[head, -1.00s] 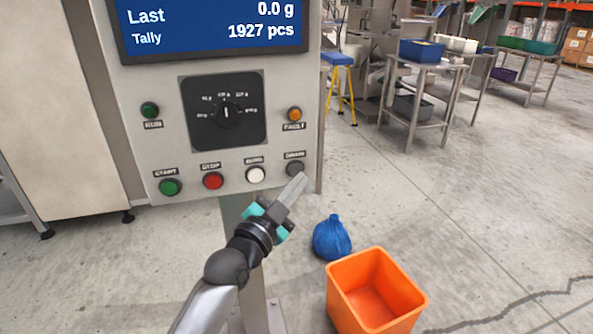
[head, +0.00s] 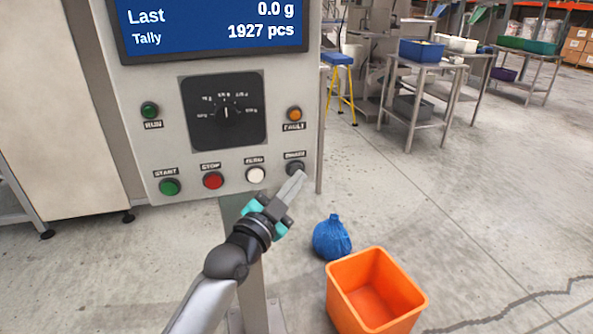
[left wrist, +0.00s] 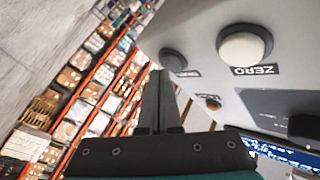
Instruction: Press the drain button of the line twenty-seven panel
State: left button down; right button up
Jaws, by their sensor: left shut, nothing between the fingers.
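The panel (head: 140,100) is a light grey box with a blue display at its top. Its bottom row holds a green START button (head: 169,187), a red STOP button (head: 213,180), a white ZERO button (head: 256,174) and a dark grey drain button (head: 295,168) at the right end. My left gripper (head: 302,174) is shut and empty, its tips right by the drain button in the head view. In the left wrist view the drain button (left wrist: 173,60) shows just beyond the fingers (left wrist: 158,75); I cannot tell whether they touch. My right gripper is out of view.
A rotary selector (head: 226,112), a green RUN lamp (head: 149,110) and an orange FAULT lamp (head: 295,114) sit above the button row. An orange bin (head: 412,303) and a blue bag (head: 331,238) stand on the floor below right.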

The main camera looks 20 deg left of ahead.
pick_arm(q)
jog(key=shift+w+a, duration=0.2)
jog(key=shift+w, duration=0.1)
dwell(0.4)
jog(key=shift+s+d+p, duration=0.45)
jog(key=shift+s+p, duration=0.2)
jog(key=shift+s, duration=0.05)
jog(key=shift+d, duration=0.1)
jog(key=s+d+p, duration=0.1)
jog(key=s+p, duration=0.1)
jog(key=s+d+p, duration=0.1)
jog(key=s, duration=0.1)
jog(key=shift+d, duration=0.3)
dwell(0.7)
